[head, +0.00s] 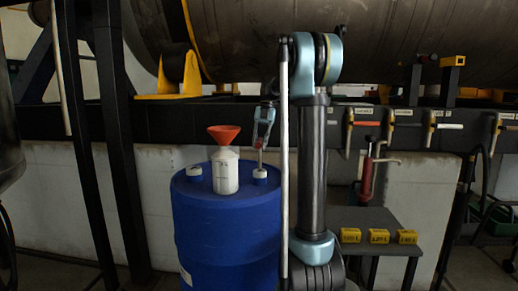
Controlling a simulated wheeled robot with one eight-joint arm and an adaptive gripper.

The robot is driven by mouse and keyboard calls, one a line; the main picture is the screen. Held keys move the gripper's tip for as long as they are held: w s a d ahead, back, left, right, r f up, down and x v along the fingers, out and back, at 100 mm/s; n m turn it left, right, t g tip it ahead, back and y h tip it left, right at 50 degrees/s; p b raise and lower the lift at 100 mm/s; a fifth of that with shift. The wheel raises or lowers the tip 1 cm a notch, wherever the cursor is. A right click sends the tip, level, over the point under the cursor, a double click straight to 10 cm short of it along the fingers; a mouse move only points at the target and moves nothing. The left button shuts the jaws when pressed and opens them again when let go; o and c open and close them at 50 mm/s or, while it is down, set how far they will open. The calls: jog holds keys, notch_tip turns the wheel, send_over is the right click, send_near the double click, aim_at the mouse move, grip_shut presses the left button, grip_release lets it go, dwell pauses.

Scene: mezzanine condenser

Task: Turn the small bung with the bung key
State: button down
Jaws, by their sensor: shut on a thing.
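My gripper (263,138) points down above the right rear of a blue drum (225,235) and is shut on the bung key. The key's thin grey shaft (260,158) shows below the fingers, upright over the right white bung (260,175). Its lower end seems to meet that bung, but I cannot tell whether it is seated. Another white bung (194,173) is at the left of the drum top. Which bung is the smaller is hard to tell. The key's upper part is hidden by my fingers.
A white bottle (225,178) with a red funnel (223,134) stands on the drum between the bungs. Several labelled valves line the dark beam at right.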

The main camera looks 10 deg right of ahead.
jog(key=shift+r, duration=1.4)
